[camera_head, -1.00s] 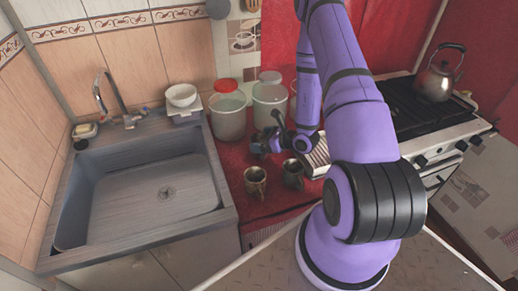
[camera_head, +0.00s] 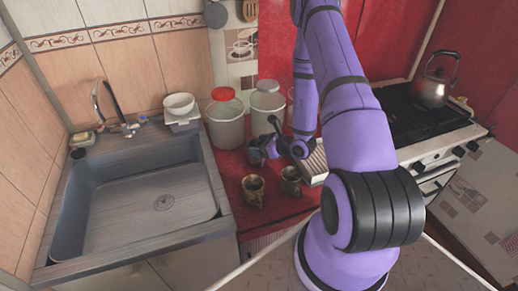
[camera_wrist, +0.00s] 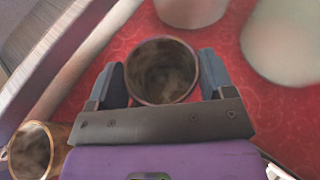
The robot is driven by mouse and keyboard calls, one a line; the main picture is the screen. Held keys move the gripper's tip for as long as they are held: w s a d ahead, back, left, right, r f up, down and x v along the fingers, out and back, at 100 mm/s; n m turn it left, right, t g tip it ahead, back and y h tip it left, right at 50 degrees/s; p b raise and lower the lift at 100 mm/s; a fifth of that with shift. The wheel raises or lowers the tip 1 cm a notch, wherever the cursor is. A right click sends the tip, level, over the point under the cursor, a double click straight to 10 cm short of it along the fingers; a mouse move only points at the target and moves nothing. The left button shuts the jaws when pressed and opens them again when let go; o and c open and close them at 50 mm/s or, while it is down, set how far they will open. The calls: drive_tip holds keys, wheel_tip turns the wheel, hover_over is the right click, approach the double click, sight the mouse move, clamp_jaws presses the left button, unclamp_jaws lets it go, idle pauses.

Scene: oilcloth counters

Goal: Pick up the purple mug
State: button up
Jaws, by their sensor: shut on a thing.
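The purple mug (camera_wrist: 162,97) is seen from above in the wrist view, with a dark purplish-brown rim and a mottled brown inside. My gripper (camera_wrist: 162,75) has one finger on each side of it and is shut on it. In the head view my gripper (camera_head: 262,150) is over the red counter behind two other mugs. The held mug is hard to make out there, and I cannot tell whether it touches the counter.
Two brownish mugs (camera_head: 253,191) (camera_head: 291,181) stand in front of my gripper; one mug (camera_wrist: 30,150) shows at lower left in the wrist view. Lidded jars (camera_head: 225,122) (camera_head: 266,105) stand behind. The sink (camera_head: 150,200) is left, the stove with a kettle (camera_head: 434,84) right.

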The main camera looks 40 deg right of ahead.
wheel_tip(320, 180, up, 9)
idle(0.5)
drive_tip(key=shift+s, duration=0.1)
